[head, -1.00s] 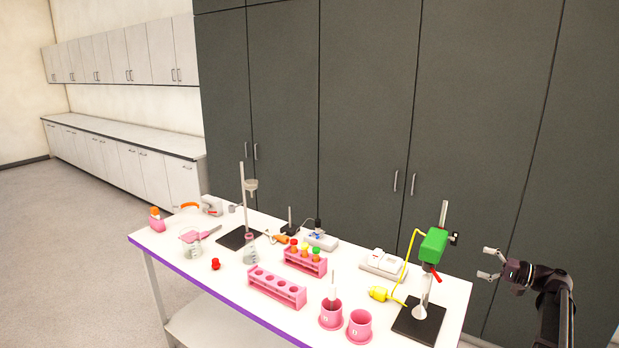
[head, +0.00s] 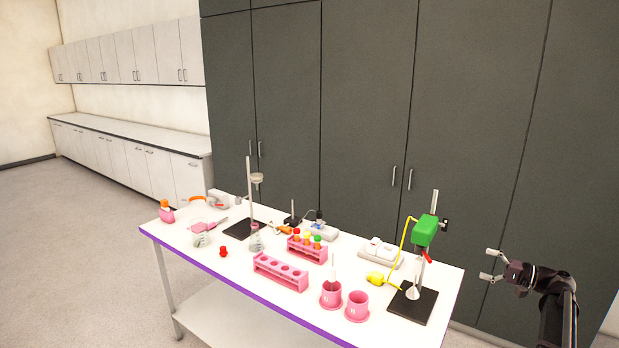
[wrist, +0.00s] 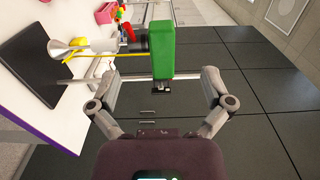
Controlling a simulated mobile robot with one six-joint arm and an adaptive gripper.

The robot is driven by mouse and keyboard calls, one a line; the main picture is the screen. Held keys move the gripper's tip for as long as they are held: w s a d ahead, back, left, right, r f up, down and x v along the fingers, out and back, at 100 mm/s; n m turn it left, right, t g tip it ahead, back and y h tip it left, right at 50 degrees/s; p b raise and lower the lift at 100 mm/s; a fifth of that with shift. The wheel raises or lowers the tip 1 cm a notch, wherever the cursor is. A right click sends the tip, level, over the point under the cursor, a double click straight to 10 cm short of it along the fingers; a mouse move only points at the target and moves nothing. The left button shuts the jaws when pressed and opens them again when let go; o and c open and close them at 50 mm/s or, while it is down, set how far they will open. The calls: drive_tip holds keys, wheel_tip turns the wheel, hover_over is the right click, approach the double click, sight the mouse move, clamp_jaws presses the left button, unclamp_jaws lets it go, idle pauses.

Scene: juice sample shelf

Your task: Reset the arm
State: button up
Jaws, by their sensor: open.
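My gripper (head: 491,266) is open and empty in the head view, to the right of the lab table (head: 210,269) and clear of its edge. In the wrist view my gripper (wrist: 163,78) has its two fingers spread wide. The green device (wrist: 161,50) on its stand shows beyond and between them there, with nothing held. In the head view that green device (head: 424,230) sits on a rod over a black base (head: 412,304) at the table's right end. A gap lies between it and my gripper.
The table carries a pink tube rack (head: 281,272), a second rack with coloured caps (head: 307,249), two pink cups (head: 331,294), a stand with a funnel (head: 249,190) and a yellow item (head: 381,280). Tall dark cabinets (head: 365,120) stand behind. Floor is open at left.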

drive_tip(key=s+a+f+n+g+h, duration=0.1)
drive_tip(key=s+a+f+g+h, duration=0.1)
drive_tip(key=a+f, duration=0.35)
drive_tip(key=s+a+f+n+g+h, duration=0.1)
drive_tip(key=a+f+g, duration=0.1)
drive_tip(key=a, duration=0.7)
drive_tip(key=s+a+f+g+h, duration=0.2)
drive_tip(key=a+f+g, duration=0.15)
drive_tip(key=a, duration=0.35)
drive_tip(key=s+a+f+n+g+h, duration=0.1)
drive_tip(key=s+a+f+n+h, duration=0.1)
drive_tip(key=s+a+f+h, duration=0.2)
drive_tip(key=s+a+f+n+g+h+b, duration=0.1)
drive_tip(key=s+a+f+h, duration=0.4)
drive_tip(key=s, duration=0.5)
drive_tip(key=shift+s+a+n+h, duration=0.3)
drive_tip(key=shift+a+n+h, duration=0.2)
drive_tip(key=shift+a+n, duration=0.5)
drive_tip(key=shift+a+g, duration=0.15)
drive_tip(key=shift+g, duration=0.1)
drive_tip(key=c, duration=0.6)
drive_tip(key=shift+a, duration=0.15)
